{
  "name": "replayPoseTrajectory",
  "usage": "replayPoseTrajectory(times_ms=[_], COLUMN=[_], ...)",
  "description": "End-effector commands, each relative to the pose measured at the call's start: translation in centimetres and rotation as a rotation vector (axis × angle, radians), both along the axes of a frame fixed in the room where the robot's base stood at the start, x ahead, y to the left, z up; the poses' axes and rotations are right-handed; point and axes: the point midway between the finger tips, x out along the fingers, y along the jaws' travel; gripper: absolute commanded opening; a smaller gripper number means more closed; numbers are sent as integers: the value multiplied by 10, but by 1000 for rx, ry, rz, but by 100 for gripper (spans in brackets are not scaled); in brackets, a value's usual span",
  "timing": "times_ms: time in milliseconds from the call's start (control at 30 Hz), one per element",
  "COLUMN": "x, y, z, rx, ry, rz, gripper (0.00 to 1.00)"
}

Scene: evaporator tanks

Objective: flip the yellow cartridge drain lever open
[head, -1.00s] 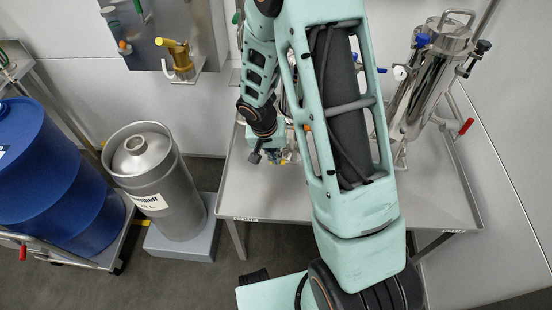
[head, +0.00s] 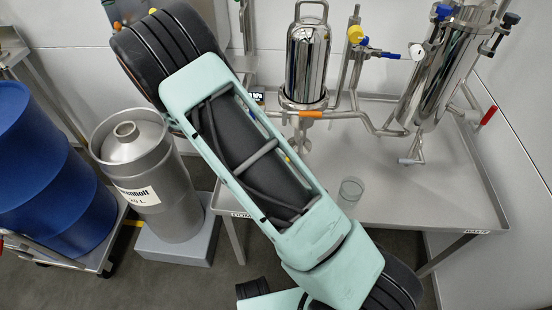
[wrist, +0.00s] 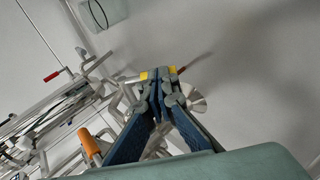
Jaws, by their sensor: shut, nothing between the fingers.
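No lever that I can surely call the yellow cartridge drain lever shows. The steel cartridge housing (head: 308,62) stands at the back of the steel table in the head view. An orange lever handle (head: 312,114) sits on the pipework just below it, and an orange handle also shows at lower left in the wrist view (wrist: 88,145). My gripper (wrist: 160,76) is shut and empty in the wrist view, with small yellow patches at its tips among steel pipes. Whether it touches a fitting is unclear. In the head view my arm hides it.
A clear glass beaker (head: 351,191) stands on the steel table (head: 440,185). A larger steel vessel (head: 440,70) with a red handle (head: 488,115) is at right. A steel keg (head: 160,190) and blue drum (head: 45,160) stand left. The table's front right is clear.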

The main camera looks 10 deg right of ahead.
Motion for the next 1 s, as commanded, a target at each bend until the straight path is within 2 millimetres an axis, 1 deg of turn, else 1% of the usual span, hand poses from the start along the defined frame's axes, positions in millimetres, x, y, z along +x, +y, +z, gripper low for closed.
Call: replayPoseTrajectory(times_ms=[33,300,500,1000], x=[0,-3,-5,-9], y=[0,-7,-15,-26], z=[-10,-25,-32,-39], rx=[-48,-291,-456,-451], ry=[17,96,150,149], rz=[2,1,-1,-3], gripper=[0,0,0,0])
